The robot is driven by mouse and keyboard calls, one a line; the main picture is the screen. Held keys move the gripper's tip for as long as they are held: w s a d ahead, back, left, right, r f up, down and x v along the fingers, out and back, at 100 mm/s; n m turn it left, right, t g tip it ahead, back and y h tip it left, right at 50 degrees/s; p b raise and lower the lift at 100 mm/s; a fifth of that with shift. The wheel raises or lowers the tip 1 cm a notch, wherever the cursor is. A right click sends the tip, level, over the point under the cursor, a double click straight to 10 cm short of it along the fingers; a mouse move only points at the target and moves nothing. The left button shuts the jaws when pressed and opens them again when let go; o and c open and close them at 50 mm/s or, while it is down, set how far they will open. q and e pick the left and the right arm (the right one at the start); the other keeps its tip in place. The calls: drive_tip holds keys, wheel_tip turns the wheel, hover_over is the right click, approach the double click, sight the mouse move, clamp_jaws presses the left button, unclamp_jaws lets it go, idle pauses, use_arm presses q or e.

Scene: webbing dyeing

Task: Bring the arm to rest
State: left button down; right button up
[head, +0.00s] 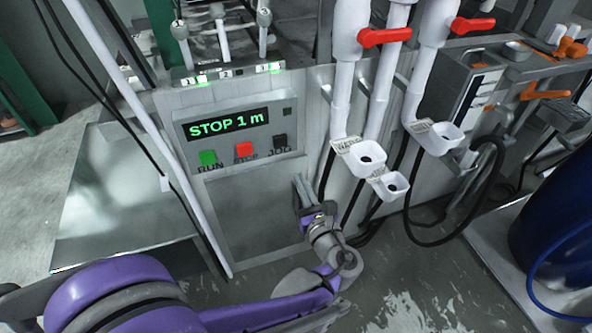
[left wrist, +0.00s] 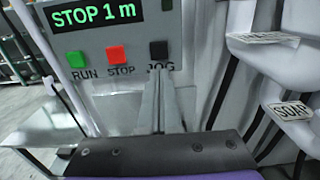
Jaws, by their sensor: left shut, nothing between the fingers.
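My left arm reaches in from the bottom left in the head view. My left gripper (head: 299,181) is shut and empty, in front of the machine's grey front panel and below the black JOG button (head: 280,142). In the left wrist view the shut fingers (left wrist: 157,78) point up, their tips just below the JOG label. It cannot be told whether they touch the panel. A green RUN button (head: 207,158) and a red STOP button (head: 244,149) sit to the left of JOG. The display (head: 228,124) reads "STOP 1 m". My right gripper is not in view.
White pipes with red valve handles (head: 384,37) run down to white funnels (head: 366,157) at the right of the panel. Black hoses (head: 468,210) hang below. A blue drum (head: 560,235) stands at far right. A metal plate (head: 115,215) lies at left.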

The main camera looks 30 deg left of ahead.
use_arm(q)
drive_tip(key=shift+s+d, duration=0.1)
idle(0.5)
drive_tip(key=s+a+f+n+g+h, duration=0.3)
drive_tip(key=s+f+n+g+h, duration=0.25)
drive_tip(key=s+f+n, duration=0.45)
drive_tip(key=s+d+f+n+g+h, duration=0.25)
drive_tip(key=s+d+n+h, duration=0.65)
drive_tip(key=n, duration=0.7)
wheel_tip(320, 180, up, 20)
drive_tip(key=w+t+p, duration=0.1)
drive_tip(key=p, duration=1.6)
drive_tip(key=shift+d+t+y+p, duration=0.3)
drive_tip(key=shift+d+y+p, duration=0.1)
drive_tip(key=shift+y, duration=0.05)
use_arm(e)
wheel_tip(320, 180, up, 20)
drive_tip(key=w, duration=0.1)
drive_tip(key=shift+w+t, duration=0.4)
use_arm(q)
drive_tip(key=shift+s+r, duration=0.1)
drive_tip(key=shift+s, duration=0.05)
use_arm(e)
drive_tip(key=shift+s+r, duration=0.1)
